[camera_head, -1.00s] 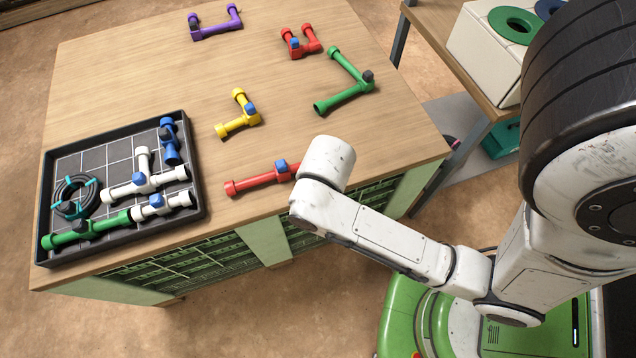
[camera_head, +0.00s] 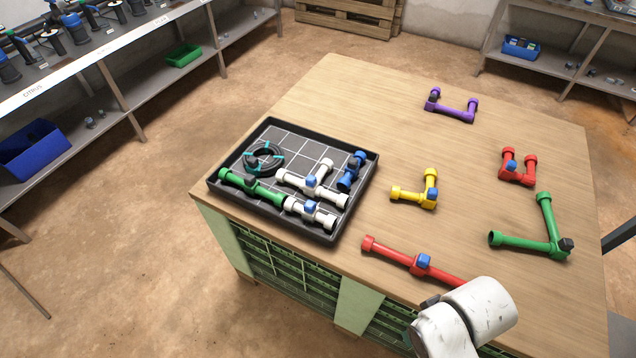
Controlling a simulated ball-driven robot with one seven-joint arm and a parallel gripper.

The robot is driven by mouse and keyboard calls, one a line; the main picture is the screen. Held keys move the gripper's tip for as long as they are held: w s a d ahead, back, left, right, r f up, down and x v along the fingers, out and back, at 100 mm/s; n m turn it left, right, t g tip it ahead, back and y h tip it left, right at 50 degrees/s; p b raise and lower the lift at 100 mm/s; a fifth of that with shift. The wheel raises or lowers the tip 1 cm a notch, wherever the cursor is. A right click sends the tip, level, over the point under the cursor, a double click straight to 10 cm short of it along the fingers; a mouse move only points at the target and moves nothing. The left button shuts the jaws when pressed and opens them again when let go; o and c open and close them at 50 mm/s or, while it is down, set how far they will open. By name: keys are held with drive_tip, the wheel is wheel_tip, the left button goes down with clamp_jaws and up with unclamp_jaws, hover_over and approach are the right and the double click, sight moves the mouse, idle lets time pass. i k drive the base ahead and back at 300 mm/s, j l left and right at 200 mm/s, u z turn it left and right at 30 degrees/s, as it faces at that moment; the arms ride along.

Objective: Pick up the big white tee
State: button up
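The big white tee (camera_head: 296,181) lies in the black tray (camera_head: 366,190) on the wooden table, in the head view. It has a long run, a side branch pointing up and a blue part near its middle. A smaller white fitting (camera_head: 325,219) with a blue part lies just below it. A blue fitting (camera_head: 347,180) is close to its right and a green pipe piece (camera_head: 262,194) is to its lower left. My white arm end shows at the bottom right, well away from the tray; no gripper fingers are visible.
A black coil (camera_head: 263,160) with teal ties is in the tray's upper left. Red (camera_head: 388,251), yellow (camera_head: 411,195), purple (camera_head: 454,112), green (camera_head: 522,243) and another red (camera_head: 517,172) pipe pieces lie on the table. Shelves stand at left and back right. Floor left of the table is clear.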

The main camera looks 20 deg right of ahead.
sight(310, 186)
drive_tip(key=i+j+u, duration=0.25)
drive_tip(key=i, duration=0.25)
drive_tip(key=i+j+u, duration=0.25)
drive_tip(key=i, duration=0.25)
drive_tip(key=j, duration=0.1)
